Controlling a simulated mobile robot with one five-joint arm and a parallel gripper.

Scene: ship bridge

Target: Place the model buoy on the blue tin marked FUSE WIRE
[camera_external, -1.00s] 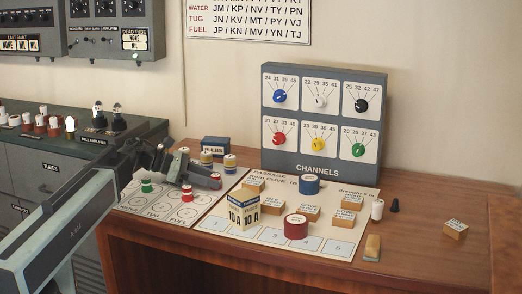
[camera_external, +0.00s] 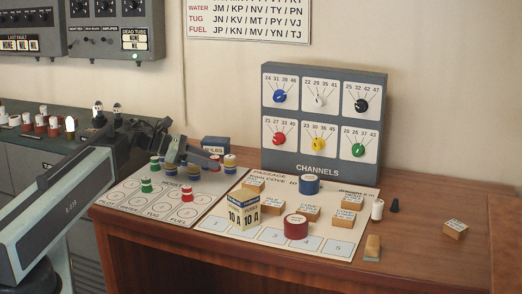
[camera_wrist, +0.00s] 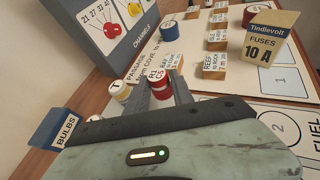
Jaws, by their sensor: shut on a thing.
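My gripper (camera_external: 212,161) is shut on a small red piece with a white marked top, which I take for the model buoy (camera_wrist: 161,82). The piece sits between the fingertips in the wrist view, and a bit of red shows at the gripper's tip in the external view. My gripper is above the back of the left sheet, left of the passage sheet. The blue tin (camera_external: 309,185) stands on the passage sheet in front of the channels panel; it also shows in the wrist view (camera_wrist: 169,30). Its writing is too small to read.
A fuses box (camera_external: 243,211), a red tin (camera_external: 296,227) and several wooden label blocks (camera_external: 345,217) stand on the passage sheet. The channels panel (camera_external: 325,168) rises behind. A blue bulbs box (camera_external: 215,143) and a yellow-banded piece (camera_external: 230,161) are close to my gripper.

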